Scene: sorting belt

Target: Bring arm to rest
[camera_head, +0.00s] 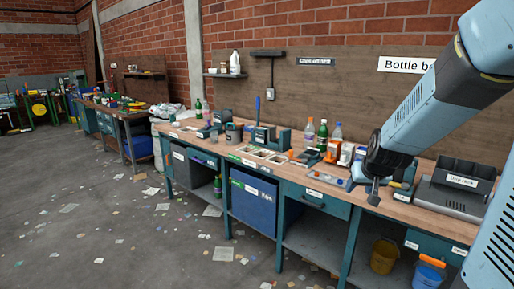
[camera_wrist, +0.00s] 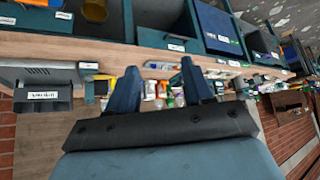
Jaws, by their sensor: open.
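My arm (camera_head: 428,105) reaches in from the upper right in the head view. My gripper (camera_head: 373,192) points down over the front part of the wooden workbench (camera_head: 425,206), and part of the bench behind it is hidden. In the wrist view my gripper (camera_wrist: 160,82) shows two dark blue fingers spread apart, with nothing held between them. The bench (camera_wrist: 90,50) lies beyond the fingers there, with bottles and small items seen in the gap.
Several bottles (camera_head: 322,134) stand at the bench's back. A grey drip rack (camera_head: 455,190) is right of my gripper. Below are a blue bin (camera_head: 252,203) and a yellow bucket (camera_head: 384,256). The floor (camera_head: 90,225) at left is open, with scattered paper scraps.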

